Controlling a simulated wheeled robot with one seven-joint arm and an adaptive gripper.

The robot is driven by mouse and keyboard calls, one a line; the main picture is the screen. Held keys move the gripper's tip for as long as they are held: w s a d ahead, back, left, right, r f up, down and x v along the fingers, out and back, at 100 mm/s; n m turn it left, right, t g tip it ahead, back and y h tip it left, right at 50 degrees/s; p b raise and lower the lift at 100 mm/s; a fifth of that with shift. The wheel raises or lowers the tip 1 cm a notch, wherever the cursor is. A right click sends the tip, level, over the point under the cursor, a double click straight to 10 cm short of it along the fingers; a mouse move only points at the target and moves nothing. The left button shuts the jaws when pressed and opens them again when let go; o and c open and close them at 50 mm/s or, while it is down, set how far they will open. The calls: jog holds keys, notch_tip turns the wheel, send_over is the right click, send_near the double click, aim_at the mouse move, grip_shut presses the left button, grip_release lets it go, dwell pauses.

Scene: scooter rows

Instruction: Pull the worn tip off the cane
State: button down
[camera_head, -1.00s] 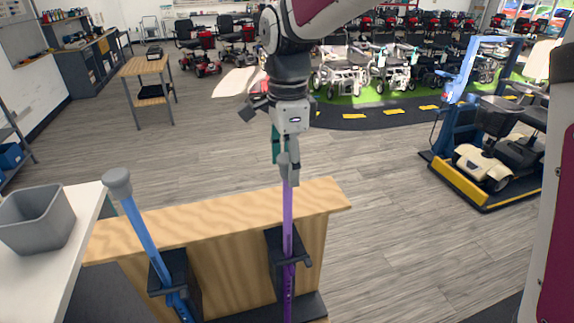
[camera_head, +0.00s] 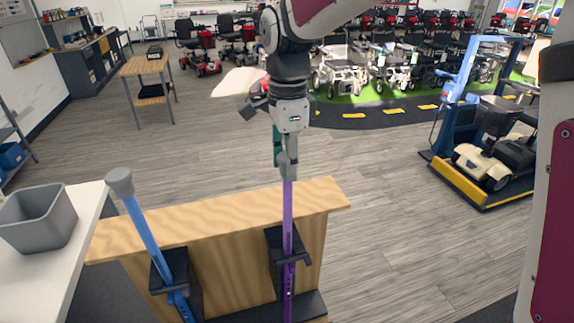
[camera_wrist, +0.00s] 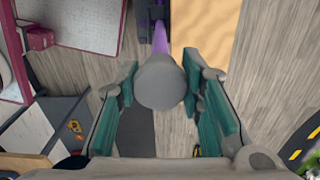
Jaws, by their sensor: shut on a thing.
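A purple cane (camera_head: 287,210) stands upright, tip end up, in a black holder (camera_head: 283,252) on a wooden stand. My gripper (camera_head: 288,160) is at its top, pointing down. In the wrist view the round grey tip (camera_wrist: 161,84) sits between my gripper's teal-padded fingers (camera_wrist: 160,92), which are shut on it. The purple shaft (camera_wrist: 160,38) shows behind the tip. I cannot tell whether the tip is still fully seated on the shaft. In the head view the fingers largely hide the tip.
A blue cane (camera_head: 142,232) with a grey tip (camera_head: 119,182) leans in another holder to the left. A grey bin (camera_head: 38,228) stands on a white tabletop (camera_head: 88,212) at the far left. The floor right of the wooden stand (camera_head: 210,215) is clear.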

jog(key=shift+r+p, duration=1.1)
jog(key=shift+r, duration=1.7)
jog(key=shift+r, duration=0.15)
jog(key=shift+r+p, duration=0.6)
jog(key=shift+r, duration=1.8)
jog(key=shift+s, duration=0.1)
